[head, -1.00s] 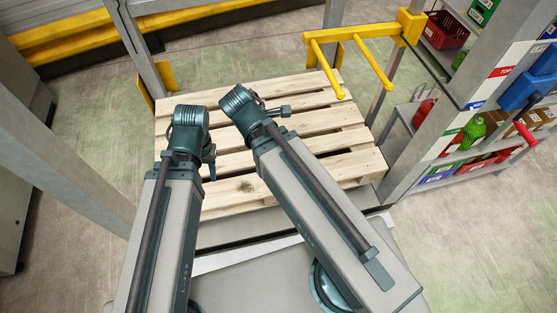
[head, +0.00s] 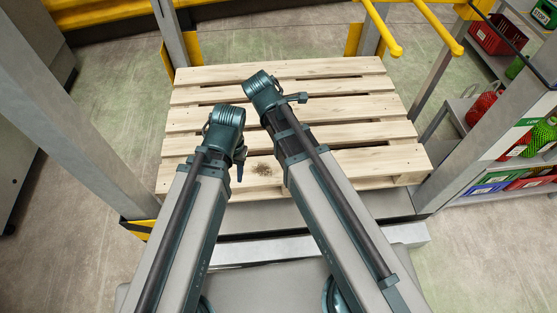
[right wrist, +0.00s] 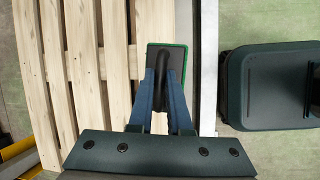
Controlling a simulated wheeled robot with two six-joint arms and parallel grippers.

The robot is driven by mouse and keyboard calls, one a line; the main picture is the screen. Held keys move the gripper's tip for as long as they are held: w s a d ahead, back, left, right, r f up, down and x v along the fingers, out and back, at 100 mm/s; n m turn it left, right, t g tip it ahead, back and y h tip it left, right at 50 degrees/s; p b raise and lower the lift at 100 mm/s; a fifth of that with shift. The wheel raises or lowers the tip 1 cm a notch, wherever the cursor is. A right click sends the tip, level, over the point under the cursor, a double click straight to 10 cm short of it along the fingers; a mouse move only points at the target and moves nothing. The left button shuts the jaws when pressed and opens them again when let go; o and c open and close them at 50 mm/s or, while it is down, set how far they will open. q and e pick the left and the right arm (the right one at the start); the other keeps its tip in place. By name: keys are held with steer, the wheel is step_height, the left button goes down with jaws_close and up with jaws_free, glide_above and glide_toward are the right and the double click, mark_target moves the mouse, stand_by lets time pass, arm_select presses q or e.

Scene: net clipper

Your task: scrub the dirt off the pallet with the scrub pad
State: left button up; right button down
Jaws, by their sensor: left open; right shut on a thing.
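The pallet (head: 385,130) is pale slatted wood and lies flat in front of me in the head view; its slats also show in the right wrist view (right wrist: 85,60). A dark brown patch (head: 263,170) marks a near slat. My left gripper (head: 240,165) is open and empty, just left of that patch. In the right wrist view my right gripper (right wrist: 165,80) is shut on the black handle of the scrub pad (right wrist: 155,55), a dark plate with a green rim. The pad is over the pallet's edge there; contact cannot be told. The pad is hidden in the head view.
Grey posts (head: 75,130) flank the pallet. Yellow prongs (head: 382,30) reach in above its far right corner. A shelf with bins and bottles (head: 500,170) stands at the right. A light metal strip (right wrist: 208,70) runs beside the pallet edge.

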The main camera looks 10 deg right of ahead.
steer(key=w+a+f+b, duration=0.1)
steer(key=w+f+b, duration=0.2)
steer(key=f+b, duration=0.5)
steer(key=w+a+f+n+b, duration=0.1)
steer(key=w+f+b, duration=0.3)
steer(key=f+b, duration=0.5)
step_height(320, 180, down, 3)
steer(key=shift+w+a+r+t, duration=0.2)
steer(key=shift+a+t, duration=0.1)
steer(key=shift+a, duration=0.15)
